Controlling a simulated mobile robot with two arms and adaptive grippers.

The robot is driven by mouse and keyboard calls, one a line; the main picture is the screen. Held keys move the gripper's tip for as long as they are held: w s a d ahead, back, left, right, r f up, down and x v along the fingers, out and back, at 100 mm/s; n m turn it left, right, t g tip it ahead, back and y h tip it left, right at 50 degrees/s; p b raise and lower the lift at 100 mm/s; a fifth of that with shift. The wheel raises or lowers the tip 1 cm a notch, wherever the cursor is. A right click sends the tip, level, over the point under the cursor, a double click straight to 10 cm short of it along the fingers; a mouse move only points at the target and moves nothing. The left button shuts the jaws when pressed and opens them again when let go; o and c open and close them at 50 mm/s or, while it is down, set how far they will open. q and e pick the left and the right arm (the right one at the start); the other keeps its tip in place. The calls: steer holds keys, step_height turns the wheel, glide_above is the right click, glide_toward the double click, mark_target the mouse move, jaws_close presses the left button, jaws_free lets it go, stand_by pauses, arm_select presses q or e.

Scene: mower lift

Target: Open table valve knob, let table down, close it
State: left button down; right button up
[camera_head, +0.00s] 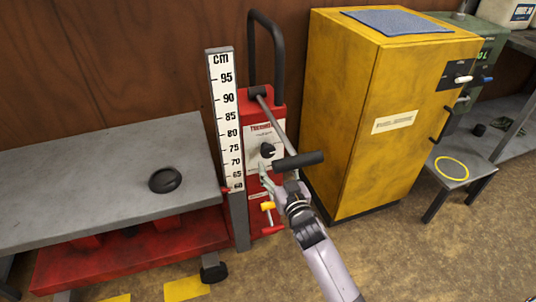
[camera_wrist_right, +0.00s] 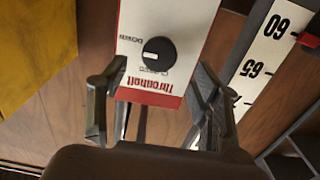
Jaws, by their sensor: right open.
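The black valve knob (camera_head: 267,150) sits on a white panel on the red lift column (camera_head: 262,110). In the right wrist view the knob (camera_wrist_right: 157,53) shows upside down, with its white pointer line and small lettering around it. My right gripper (camera_head: 277,182) is open just below the knob, apart from it. In the right wrist view its fingers (camera_wrist_right: 155,98) spread to either side of the panel with nothing between them. The grey lift table (camera_head: 100,180) is left of the column. A red pointer (camera_head: 226,189) is near 60 on the cm scale (camera_head: 224,110). My left gripper is out of view.
A black-gripped lever (camera_head: 298,160) slants across the column close to my right gripper. A black ring (camera_head: 165,180) lies on the table. A yellow cabinet (camera_head: 350,130) stands close on the right. Brown floor (camera_head: 400,255) is open at the front right.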

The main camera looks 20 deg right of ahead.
mark_target(269, 154)
steer(key=w+b, duration=0.1)
steer(key=w, duration=0.5)
steer(key=shift+w+f, duration=0.1)
steer(key=shift+w, duration=0.05)
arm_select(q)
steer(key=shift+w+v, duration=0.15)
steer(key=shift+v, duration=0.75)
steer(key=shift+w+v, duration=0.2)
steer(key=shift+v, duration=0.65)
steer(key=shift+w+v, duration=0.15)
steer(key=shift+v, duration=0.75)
arm_select(e)
steer(key=shift+w+a, duration=0.1)
steer(key=shift+w, duration=0.55)
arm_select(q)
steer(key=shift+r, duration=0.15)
arm_select(e)
steer(key=shift+c, duration=0.3)
steer(key=c, duration=1.1)
